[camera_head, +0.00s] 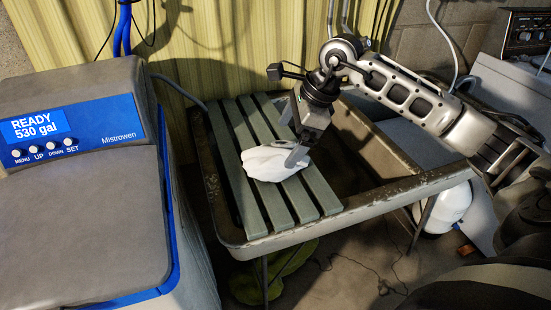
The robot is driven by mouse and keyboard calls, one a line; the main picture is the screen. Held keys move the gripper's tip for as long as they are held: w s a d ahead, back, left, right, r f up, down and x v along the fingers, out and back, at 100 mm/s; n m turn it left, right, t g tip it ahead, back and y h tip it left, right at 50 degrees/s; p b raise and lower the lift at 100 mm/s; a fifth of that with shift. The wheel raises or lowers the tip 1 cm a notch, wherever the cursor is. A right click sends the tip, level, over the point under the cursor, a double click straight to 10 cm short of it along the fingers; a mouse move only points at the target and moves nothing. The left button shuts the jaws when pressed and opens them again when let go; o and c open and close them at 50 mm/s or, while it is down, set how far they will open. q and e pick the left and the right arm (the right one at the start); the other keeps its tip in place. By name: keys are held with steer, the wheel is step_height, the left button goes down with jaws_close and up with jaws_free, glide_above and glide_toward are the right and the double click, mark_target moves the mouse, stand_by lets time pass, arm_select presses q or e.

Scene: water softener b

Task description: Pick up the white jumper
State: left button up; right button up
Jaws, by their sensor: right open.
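The white jumper (267,164) lies crumpled on the green slatted board (249,205), which rests across the left part of a worn sink basin (362,207). My right arm comes in from the right over the basin. My right gripper (293,158) points down at the jumper's right side and is open. One fingertip overlaps the jumper's right edge in the picture; I cannot tell whether it touches. My left gripper is not in view.
A water softener (70,190) with a blue display panel stands close on the left. A striped curtain (215,40) hangs behind the basin. The basin's raised rim surrounds the board, and its right part is open and dark. A white rounded container (446,207) is below right.

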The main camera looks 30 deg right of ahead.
mark_target(282, 151)
steer(key=p+x, duration=0.1)
steer(key=x, duration=0.6)
steer(key=shift+f, duration=0.3)
steer(key=shift+d, duration=0.1)
steer(key=shift+c, duration=0.3)
steer(key=c, duration=1)
